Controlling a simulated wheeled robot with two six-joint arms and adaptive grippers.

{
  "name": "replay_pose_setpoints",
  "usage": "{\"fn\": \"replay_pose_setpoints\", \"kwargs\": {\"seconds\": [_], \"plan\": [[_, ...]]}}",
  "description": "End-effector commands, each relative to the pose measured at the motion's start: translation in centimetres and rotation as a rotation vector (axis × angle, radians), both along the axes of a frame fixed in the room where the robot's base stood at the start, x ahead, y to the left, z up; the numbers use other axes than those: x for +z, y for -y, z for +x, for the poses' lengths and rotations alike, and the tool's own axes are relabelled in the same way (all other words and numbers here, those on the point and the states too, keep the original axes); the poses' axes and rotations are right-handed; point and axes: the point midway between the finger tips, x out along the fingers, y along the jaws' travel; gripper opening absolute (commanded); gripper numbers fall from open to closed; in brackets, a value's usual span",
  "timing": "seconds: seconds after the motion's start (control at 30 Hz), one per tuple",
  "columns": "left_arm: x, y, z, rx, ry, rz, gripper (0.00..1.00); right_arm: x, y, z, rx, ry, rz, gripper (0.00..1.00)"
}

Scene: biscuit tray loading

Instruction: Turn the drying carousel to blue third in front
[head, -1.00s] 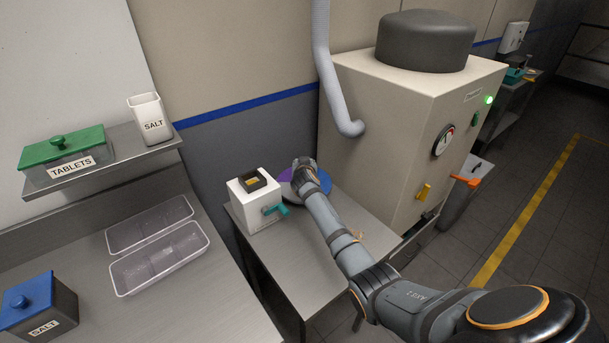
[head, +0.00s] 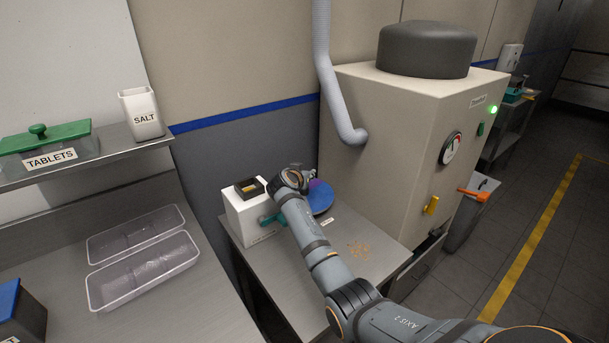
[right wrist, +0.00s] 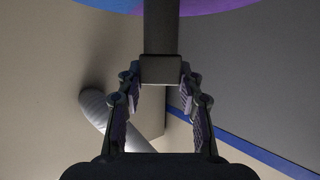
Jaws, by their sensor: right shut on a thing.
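The drying carousel is a low round disc on the small steel table, partly hidden behind my right arm in the head view. Its blue third (head: 321,199) shows at the right of the arm, with a bit of purple behind it. In the right wrist view, the coloured disc (right wrist: 205,5) crosses the top edge, blue at left and purple at right. My right gripper (right wrist: 160,100) is shut on a dark upright handle (right wrist: 161,35) in front of the disc. In the head view its fingers are hidden by the wrist. My left gripper is not in view.
A white box (head: 240,213) with a teal lever stands close left of the carousel. Clear trays (head: 190,262) sit at left.

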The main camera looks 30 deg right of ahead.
Motion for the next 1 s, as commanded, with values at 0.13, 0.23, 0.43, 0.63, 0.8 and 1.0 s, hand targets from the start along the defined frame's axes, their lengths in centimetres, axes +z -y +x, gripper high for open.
{"fn": "replay_pose_setpoints", "kwargs": {"seconds": [0.13, 0.23, 0.43, 0.63, 0.8, 1.0], "plan": [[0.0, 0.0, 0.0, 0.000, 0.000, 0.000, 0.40, -0.1, 0.0, 0.0, 0.000, -0.003, 0.001, 0.41], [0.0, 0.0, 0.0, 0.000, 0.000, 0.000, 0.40, -0.1, 0.0, 0.0, 0.001, -0.002, 0.001, 0.55], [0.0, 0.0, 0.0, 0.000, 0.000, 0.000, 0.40, -0.1, 0.0, 0.0, 0.001, -0.001, 0.000, 0.60], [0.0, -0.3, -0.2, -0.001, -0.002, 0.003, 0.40, 0.5, 0.0, 0.0, 0.001, 0.002, 0.000, 0.60], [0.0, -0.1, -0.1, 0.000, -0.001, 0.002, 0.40, 3.8, 0.0, 0.1, 0.000, 0.006, 0.000, 0.60], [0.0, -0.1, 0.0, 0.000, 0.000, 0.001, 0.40, 7.9, 0.0, 0.0, 0.001, 0.002, 0.000, 0.60]]}}
